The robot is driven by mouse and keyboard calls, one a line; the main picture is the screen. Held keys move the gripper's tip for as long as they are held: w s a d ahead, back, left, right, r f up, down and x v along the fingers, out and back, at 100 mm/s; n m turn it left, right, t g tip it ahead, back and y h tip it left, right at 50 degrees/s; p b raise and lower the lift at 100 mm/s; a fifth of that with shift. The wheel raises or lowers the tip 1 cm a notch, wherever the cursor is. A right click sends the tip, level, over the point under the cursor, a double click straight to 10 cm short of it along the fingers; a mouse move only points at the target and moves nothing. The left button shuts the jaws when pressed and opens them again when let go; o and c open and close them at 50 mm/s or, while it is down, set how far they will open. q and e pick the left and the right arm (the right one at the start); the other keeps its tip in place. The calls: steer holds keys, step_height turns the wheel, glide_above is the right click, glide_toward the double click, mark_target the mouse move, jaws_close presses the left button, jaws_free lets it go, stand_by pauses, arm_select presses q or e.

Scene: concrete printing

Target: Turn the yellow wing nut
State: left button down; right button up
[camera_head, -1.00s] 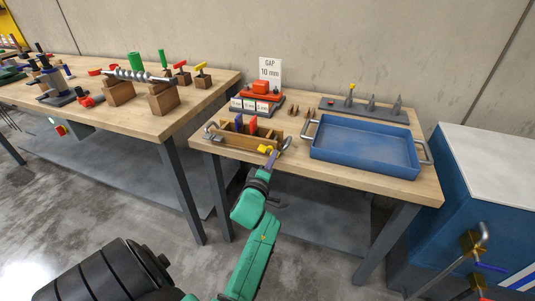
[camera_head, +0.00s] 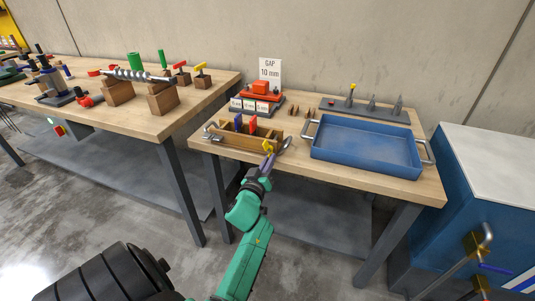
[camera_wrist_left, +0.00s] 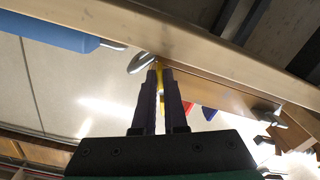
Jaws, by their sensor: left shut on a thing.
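The yellow wing nut (camera_head: 268,146) is on the front right of a small wooden box (camera_head: 232,139) at the near edge of the right-hand workbench. My left gripper (camera_head: 268,158) reaches up to it from the front and is shut on it. In the left wrist view a yellow strip of the wing nut (camera_wrist_left: 159,72) shows between the fingers of my left gripper (camera_wrist_left: 160,80); the fingers hide most of it. My right gripper is not clearly in view.
A blue tray (camera_head: 317,149) with metal handles stands right of the box. A red block on a stand with a "GAP 10 mm" sign (camera_head: 270,72) is behind. A blue cabinet (camera_head: 470,200) is at the right.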

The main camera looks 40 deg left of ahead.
arm_select(q)
steer(key=m, duration=0.4)
steer(key=a+m, duration=0.1)
steer(key=m, duration=0.3)
steer(key=a+m+b, duration=0.1)
steer(key=m, duration=0.3)
steer(key=shift+s+a, duration=0.1)
steer(key=shift+s, duration=0.3)
steer(key=shift+r+m, duration=0.1)
steer(key=shift+m, duration=0.2)
steer(key=m, duration=0.3)
steer(key=r+m, duration=0.1)
steer(key=m, duration=0.1)
steer(key=shift+s+a, duration=0.1)
steer(key=shift+a, duration=0.15)
steer(key=c, duration=1)
jaws_free()
